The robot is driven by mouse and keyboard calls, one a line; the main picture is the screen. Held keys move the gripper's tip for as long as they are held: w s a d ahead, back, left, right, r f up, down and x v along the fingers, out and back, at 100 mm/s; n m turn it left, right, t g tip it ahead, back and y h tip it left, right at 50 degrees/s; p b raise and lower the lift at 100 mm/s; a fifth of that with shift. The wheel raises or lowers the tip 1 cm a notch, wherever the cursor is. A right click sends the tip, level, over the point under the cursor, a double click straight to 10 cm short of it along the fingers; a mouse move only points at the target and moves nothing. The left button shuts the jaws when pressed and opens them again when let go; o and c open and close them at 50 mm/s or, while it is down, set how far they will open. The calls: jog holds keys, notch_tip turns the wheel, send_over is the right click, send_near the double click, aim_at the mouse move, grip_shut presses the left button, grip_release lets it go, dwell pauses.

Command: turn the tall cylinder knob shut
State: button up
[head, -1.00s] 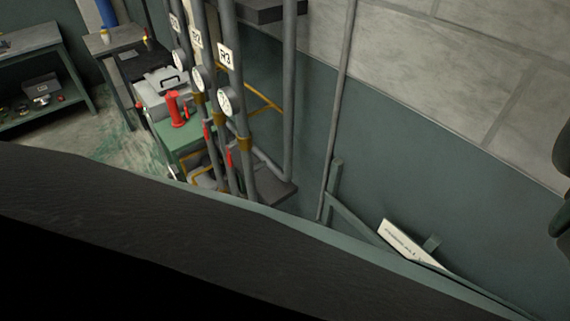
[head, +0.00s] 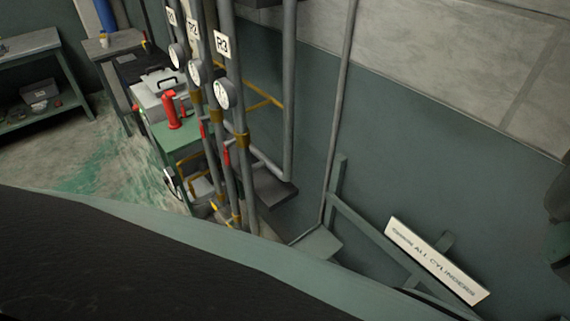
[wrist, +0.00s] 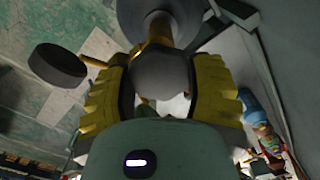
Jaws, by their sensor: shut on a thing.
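In the wrist view, my gripper (wrist: 160,84) has its two yellow ribbed fingers on either side of a grey rounded knob (wrist: 162,70) and is shut on it. Behind the knob, a brass-coloured stem (wrist: 158,28) runs up to a large grey round body (wrist: 186,14), which looks like the cylinder. A dark round disc (wrist: 57,66) on a short brass stem stands out to the left of the fingers. How far the knob is turned does not show. In the head view, neither the gripper nor the knob shows.
In the head view, grey pipes with gauges (head: 223,94) stand left of centre before a green cart (head: 172,137) with a red object (head: 171,112). A white sign (head: 436,260) reading "ALL CYLINDERS" is at lower right. A dark shape (head: 110,265) blocks the lower left.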

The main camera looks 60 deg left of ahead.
dwell(0.5)
jog(key=o, duration=1.2)
jog(key=shift+o, duration=0.2)
notch_tip(320, 180, up, 12)
